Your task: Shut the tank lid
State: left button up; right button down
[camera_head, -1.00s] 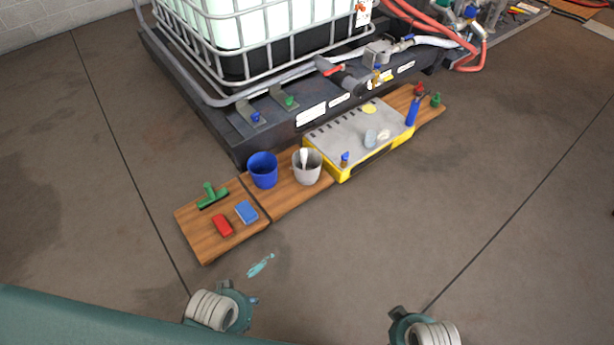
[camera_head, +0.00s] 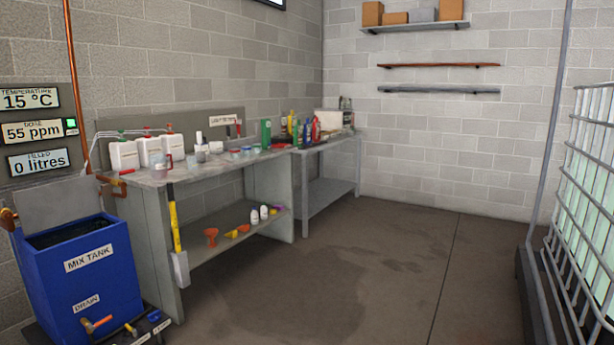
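The blue mix tank (camera_head: 98,283) stands at the lower left, with "MIX TANK" and "DRAIN" labels on its front. Its top is open and the inside looks dark. A grey panel that looks like its lid (camera_head: 57,205) stands raised at the back of the tank opening. An orange-handled drain tap (camera_head: 97,323) is low on the tank's front. Neither of my grippers shows in this view.
A grey bench (camera_head: 150,237) with white jugs and bottles stands right of the tank. A yellow-handled spade (camera_head: 176,240) leans on its end. A caged container (camera_head: 590,180) is at the right. The floor (camera_head: 370,270) between is clear.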

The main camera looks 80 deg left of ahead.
aim_at(44, 207)
jog(key=u, duration=3.85)
